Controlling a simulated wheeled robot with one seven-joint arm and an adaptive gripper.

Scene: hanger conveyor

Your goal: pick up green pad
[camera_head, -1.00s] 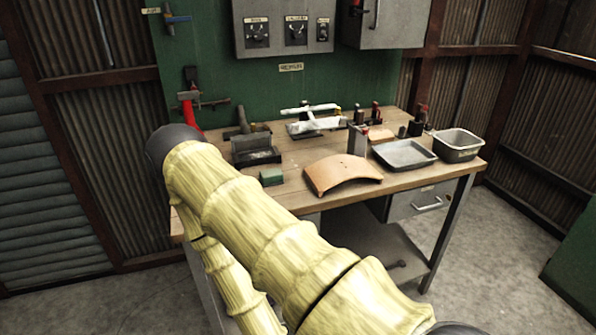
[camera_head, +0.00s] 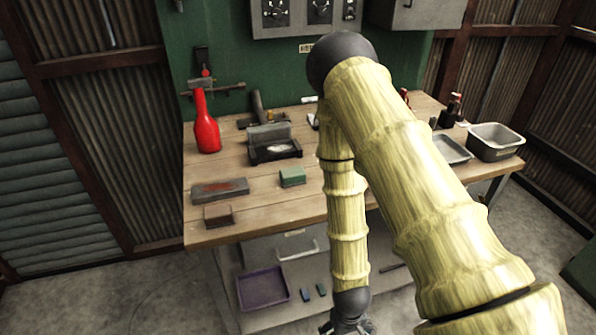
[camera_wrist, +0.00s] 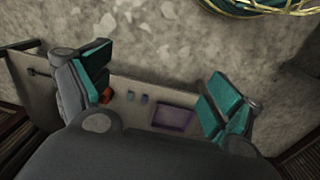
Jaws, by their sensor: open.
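A small green pad (camera_head: 292,177) lies flat on the wooden workbench, left of my arm in the head view. My gripper (camera_head: 347,325) shows only partly at the bottom edge of the head view, low in front of the bench and well below and apart from the pad. In the wrist view my gripper (camera_wrist: 160,72) is open, its two teal-faced fingers wide apart with nothing between them. I cannot make out the bench-top green pad in the wrist view.
The workbench (camera_head: 255,212) holds a red bottle (camera_head: 206,122), grey block (camera_head: 220,190), brown block (camera_head: 218,216), dark open box (camera_head: 273,146) and metal bin (camera_head: 495,141). The lower shelf holds a purple tray (camera_head: 263,288) and two small dark blocks (camera_head: 307,294). My arm hides the bench's middle.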

